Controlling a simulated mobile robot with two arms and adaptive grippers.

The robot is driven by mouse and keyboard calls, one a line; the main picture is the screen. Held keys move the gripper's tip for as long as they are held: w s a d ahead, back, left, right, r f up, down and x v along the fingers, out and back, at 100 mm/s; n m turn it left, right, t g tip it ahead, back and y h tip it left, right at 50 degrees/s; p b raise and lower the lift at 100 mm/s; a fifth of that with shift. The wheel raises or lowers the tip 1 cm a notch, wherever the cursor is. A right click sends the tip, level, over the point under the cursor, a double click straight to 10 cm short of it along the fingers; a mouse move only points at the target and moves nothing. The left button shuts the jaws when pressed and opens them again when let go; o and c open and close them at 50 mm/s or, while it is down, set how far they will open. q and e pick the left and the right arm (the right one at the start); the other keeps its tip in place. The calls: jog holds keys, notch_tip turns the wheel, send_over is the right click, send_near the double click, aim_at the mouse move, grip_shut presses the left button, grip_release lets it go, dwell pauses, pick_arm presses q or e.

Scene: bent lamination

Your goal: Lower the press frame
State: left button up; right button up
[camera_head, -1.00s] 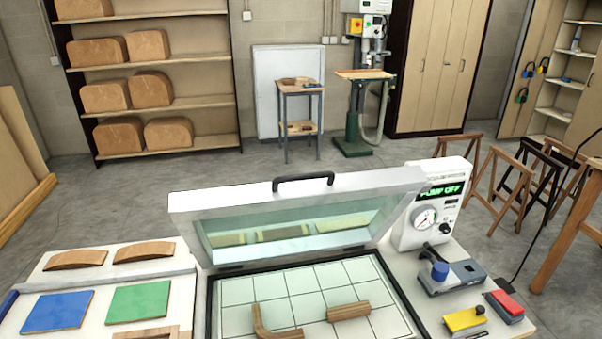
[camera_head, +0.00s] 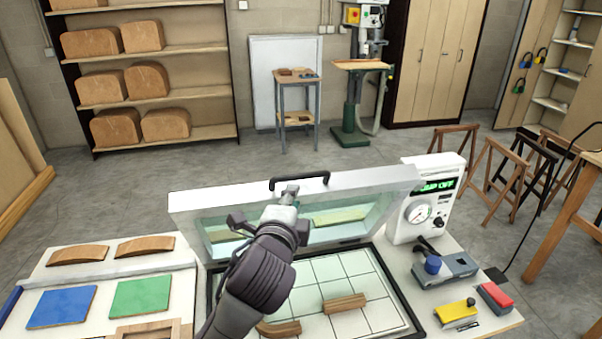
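The press frame (camera_head: 385,195) stands raised and tilted back at the rear of the gridded press bed (camera_head: 350,266). It has a pale rim, a see-through greenish membrane and a black handle (camera_head: 314,179) on its top edge. My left gripper (camera_head: 290,190) is at the handle's left-middle part, its fingertips at or very near the bar. I cannot tell whether it is closed around the bar. My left arm covers part of the frame and bed. My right gripper is not in view.
Two curved wooden pieces (camera_head: 344,303) lie on the bed, one partly hidden by my arm. The control box (camera_head: 425,205) with gauge and green "PUMP OFF" display stands right of the frame. Blue (camera_head: 62,307) and green (camera_head: 140,299) squares lie at left.

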aim_at(301, 177)
pick_arm(q)
jog(key=w+p, duration=0.1)
jog(key=w, duration=0.2)
jog(key=w+f+p, duration=0.1)
jog(key=w, duration=0.2)
jog(key=w+p, duration=0.1)
jog(key=w, duration=0.3)
jog(key=shift+d+f, duration=0.15)
jog(key=shift+d, duration=0.25)
jog(key=shift+w+f, duration=0.25)
jog(key=shift+w, duration=0.6)
grip_shut()
